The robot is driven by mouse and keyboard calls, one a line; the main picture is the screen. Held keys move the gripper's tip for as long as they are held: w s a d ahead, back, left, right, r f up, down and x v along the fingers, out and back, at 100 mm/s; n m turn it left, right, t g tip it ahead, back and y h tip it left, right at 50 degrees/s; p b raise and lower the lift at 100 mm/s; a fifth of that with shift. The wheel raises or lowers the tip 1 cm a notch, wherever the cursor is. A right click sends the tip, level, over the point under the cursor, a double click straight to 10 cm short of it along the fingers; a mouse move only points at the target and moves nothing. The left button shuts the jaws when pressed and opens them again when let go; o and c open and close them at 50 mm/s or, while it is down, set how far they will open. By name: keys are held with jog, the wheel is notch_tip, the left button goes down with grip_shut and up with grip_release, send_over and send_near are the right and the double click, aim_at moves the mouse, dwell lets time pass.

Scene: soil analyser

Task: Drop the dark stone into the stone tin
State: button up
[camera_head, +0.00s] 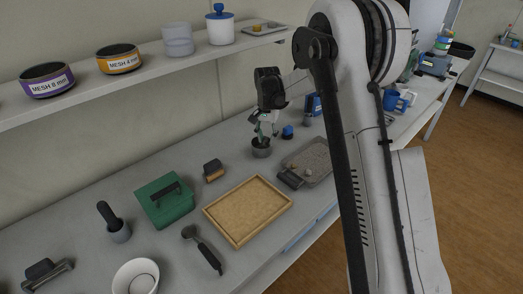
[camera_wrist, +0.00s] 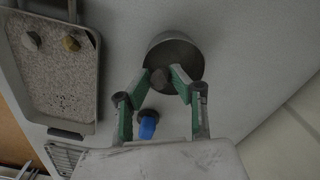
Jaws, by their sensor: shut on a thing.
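My gripper (camera_wrist: 160,80) is shut on the dark stone (camera_wrist: 159,77), which sits between its green-padded fingertips in the wrist view. The stone tin (camera_wrist: 176,40) is a round grey metal cup, directly below and around the fingertips in that view. In the head view my gripper (camera_head: 264,132) points down at the tin (camera_head: 261,153), with its tips at or just above the rim. The stone is too small to make out there. I cannot tell whether the stone is above the rim or inside it.
A grey tray (camera_head: 317,166) of gravelly soil with two small stones lies right of the tin. A blue-topped item (camera_head: 287,131) stands close behind it. A shelf (camera_head: 140,72) runs along the wall.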

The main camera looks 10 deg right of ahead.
jog(key=o, duration=1)
notch_tip(320, 180, up, 12)
dwell(0.3)
